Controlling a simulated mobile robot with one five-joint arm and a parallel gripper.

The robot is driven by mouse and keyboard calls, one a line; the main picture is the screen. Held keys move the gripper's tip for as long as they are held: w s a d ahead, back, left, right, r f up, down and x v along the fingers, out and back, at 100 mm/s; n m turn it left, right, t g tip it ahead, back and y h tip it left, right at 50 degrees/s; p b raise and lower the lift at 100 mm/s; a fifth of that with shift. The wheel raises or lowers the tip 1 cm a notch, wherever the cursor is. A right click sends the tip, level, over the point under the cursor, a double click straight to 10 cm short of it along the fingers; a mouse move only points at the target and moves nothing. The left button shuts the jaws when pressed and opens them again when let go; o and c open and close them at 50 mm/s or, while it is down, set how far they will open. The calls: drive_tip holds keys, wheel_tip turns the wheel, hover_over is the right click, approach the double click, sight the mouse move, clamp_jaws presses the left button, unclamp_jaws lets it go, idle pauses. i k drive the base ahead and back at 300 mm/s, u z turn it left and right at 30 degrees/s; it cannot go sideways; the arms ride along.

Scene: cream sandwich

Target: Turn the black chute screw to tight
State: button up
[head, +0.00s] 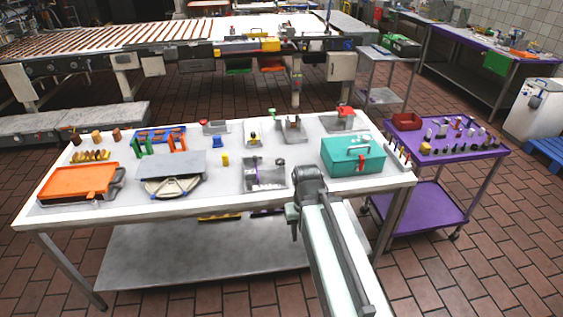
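My arm reaches in from the bottom right, over the front edge of the white table (230,199). My gripper (292,212) is at its end, small and partly hidden by my own arm, so I cannot tell whether it is open or shut. A grey metal fixture (264,186) with a purple strip stands on the table just left of and beyond my arm. A small dark knob-like part (280,162) shows at its back right; I cannot tell whether it is the black chute screw. Its tightness cannot be seen. My gripper appears apart from it.
A teal toolbox (370,163) stands to the right of my arm. An orange tray (75,183) and a grey plate (171,165) lie at the left. Several small fixtures stand along the back. A purple cart (480,149) stands at the right; a roller conveyor (160,37) is behind.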

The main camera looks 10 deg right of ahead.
sight(280, 161)
drive_tip(key=u, duration=0.35)
drive_tip(key=i, duration=0.95)
drive_tip(key=u, duration=0.9)
drive_tip(key=i, duration=0.7)
